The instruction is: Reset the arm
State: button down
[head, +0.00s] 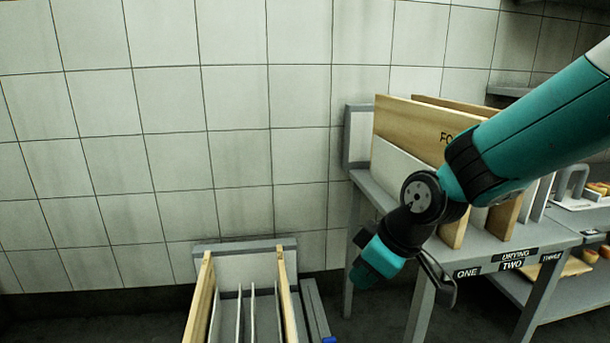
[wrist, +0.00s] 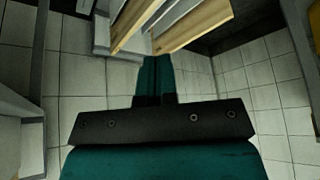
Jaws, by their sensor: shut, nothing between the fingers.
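My gripper (wrist: 154,75) shows in the wrist view as two teal fingers side by side, pressed together with only a thin seam between them. Nothing is held. In the head view my arm reaches in from the right, bends at a black joint, and its end hangs low in front of the drying table (head: 362,182). The fingertips are hard to make out there. In the wrist view, wooden boards (wrist: 198,25) lie beyond the fingers. I cannot tell whether the fingers are clear of them by much.
Large wooden boards (head: 405,118) stand upright on the drying table, partly hidden by my arm. Labels ONE (head: 467,273) and TWO (head: 512,264) mark its front edge. A lower rack (head: 245,246) holds upright boards. A shelf with food pieces (head: 575,267) is at right. The left is bare tiled wall.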

jog(key=s+d+r+m+g+p, duration=0.1)
jog(key=s+d+r+m+p, duration=0.3)
jog(key=s, duration=0.6)
jog(key=s+d+r+g+b, duration=0.1)
jog(key=s+r+g, duration=0.1)
jog(key=s+r, duration=0.7)
notch_tip(320, 180, up, 35)
jog(key=s+p, duration=0.1)
jog(key=p, duration=3.6)
jog(key=shift+s+d+r+h+p, duration=0.2)
jog(key=shift+s+h+p, duration=0.1)
jog(key=shift+p, duration=0.1)
jog(key=shift+f, duration=0.1)
